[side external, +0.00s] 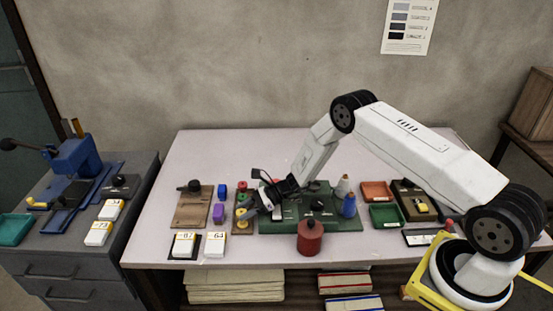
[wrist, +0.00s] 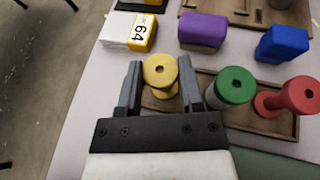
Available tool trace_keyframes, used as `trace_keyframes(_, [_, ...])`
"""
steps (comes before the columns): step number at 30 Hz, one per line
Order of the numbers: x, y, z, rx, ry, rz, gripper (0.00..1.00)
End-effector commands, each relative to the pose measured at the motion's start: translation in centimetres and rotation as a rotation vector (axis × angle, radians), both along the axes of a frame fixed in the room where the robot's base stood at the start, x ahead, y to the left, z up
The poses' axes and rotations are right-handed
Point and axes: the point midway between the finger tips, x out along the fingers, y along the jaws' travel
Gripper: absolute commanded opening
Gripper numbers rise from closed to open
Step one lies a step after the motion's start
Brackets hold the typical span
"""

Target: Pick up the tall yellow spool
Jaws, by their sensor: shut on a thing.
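The yellow spool (wrist: 160,72) stands upright between the two grey fingers of my gripper (wrist: 160,88) in the wrist view. The fingers are shut on it, one on each side. Whether the spool's foot touches the tray is hard to tell.
A green spool (wrist: 234,86) and a red spool (wrist: 290,95) stand close on the right. A purple block (wrist: 202,31), a blue block (wrist: 283,43) and a white-yellow box (wrist: 130,31) lie beyond. A red canister (side external: 310,238) stands in front of the green mat (side external: 275,222).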

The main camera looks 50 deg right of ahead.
Motion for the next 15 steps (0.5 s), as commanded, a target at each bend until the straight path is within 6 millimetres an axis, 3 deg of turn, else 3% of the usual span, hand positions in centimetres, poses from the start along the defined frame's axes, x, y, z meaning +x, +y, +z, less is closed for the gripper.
trace_keyframes(15, [0.02, 0.0, 0.99, 0.0, -0.001, 0.0, 0.0])
